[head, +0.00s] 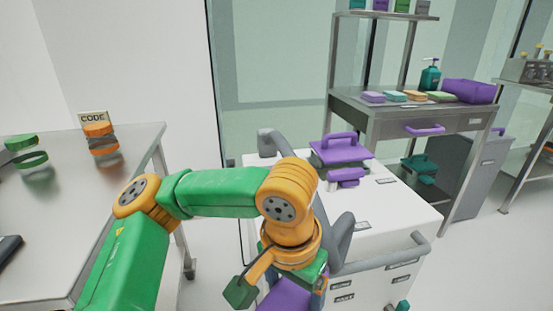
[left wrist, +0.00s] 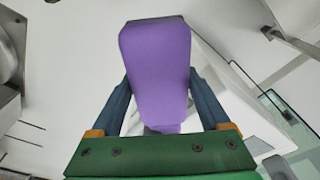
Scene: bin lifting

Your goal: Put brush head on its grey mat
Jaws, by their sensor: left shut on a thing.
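My left gripper (left wrist: 160,95) has its two dark fingers on either side of a purple piece (left wrist: 157,60), shut on it. The piece is broad and rounded, and I cannot tell for sure that it is the brush head. In the head view the purple piece (head: 284,297) shows at the bottom edge under my left wrist, in front of the white cart. Most of the gripper is hidden there by my orange and green arm. I cannot make out the grey mat. My right gripper is not in view.
The white cart (head: 412,205) carries a purple handled tool (head: 341,150) and a smaller purple piece (head: 347,178). Grey rails edge it. A steel table (head: 60,215) stands left with green and orange ring-like items. A steel bench (head: 385,108) with sponges and a purple bin (head: 468,91) stands behind.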

